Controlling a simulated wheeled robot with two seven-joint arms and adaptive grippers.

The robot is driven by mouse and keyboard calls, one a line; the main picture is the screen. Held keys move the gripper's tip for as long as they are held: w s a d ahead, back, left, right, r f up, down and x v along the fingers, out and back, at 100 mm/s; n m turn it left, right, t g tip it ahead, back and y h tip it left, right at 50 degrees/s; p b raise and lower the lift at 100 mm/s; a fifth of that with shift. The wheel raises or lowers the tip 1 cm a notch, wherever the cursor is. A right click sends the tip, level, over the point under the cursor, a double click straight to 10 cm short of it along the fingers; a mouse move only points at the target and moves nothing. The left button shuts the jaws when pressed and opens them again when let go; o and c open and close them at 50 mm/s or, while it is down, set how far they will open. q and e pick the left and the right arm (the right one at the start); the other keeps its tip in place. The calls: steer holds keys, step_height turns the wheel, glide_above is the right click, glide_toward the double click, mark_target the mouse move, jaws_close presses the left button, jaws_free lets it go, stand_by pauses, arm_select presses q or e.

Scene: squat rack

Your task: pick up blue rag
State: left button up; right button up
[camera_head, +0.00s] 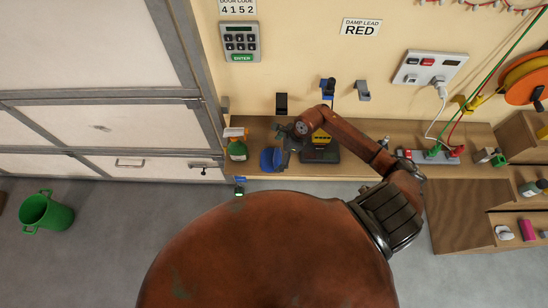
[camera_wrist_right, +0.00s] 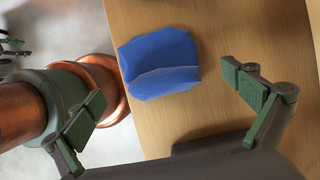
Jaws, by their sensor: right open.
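The blue rag (camera_head: 270,160) lies crumpled on the wooden bench, near its front edge. It shows fully in the right wrist view (camera_wrist_right: 160,62), folded on the bare wood. My right gripper (camera_head: 286,138) is beside the rag, at its upper right in the head view. In the right wrist view the green finger pads of the right gripper (camera_wrist_right: 165,95) are wide apart and empty, with the rag ahead between them. I cannot make out my left gripper.
A green spray bottle (camera_head: 237,150) with an orange top stands left of the rag. A dark device with a yellow panel (camera_head: 320,149) is close on the right. A power strip (camera_head: 430,157) lies farther right. A green bucket (camera_head: 47,212) stands on the floor at left.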

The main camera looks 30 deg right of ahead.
mark_target(275, 156)
steer(key=x, duration=0.3)
steer(key=shift+p, duration=0.3)
steer(key=shift+f, duration=0.15)
steer(key=c, duration=1.2)
arm_select(q)
steer(key=shift+w+a+r, duration=0.1)
steer(key=shift+w+r, duration=0.4)
steer(key=shift+w, duration=0.35)
arm_select(e)
steer(key=shift+c, duration=0.2)
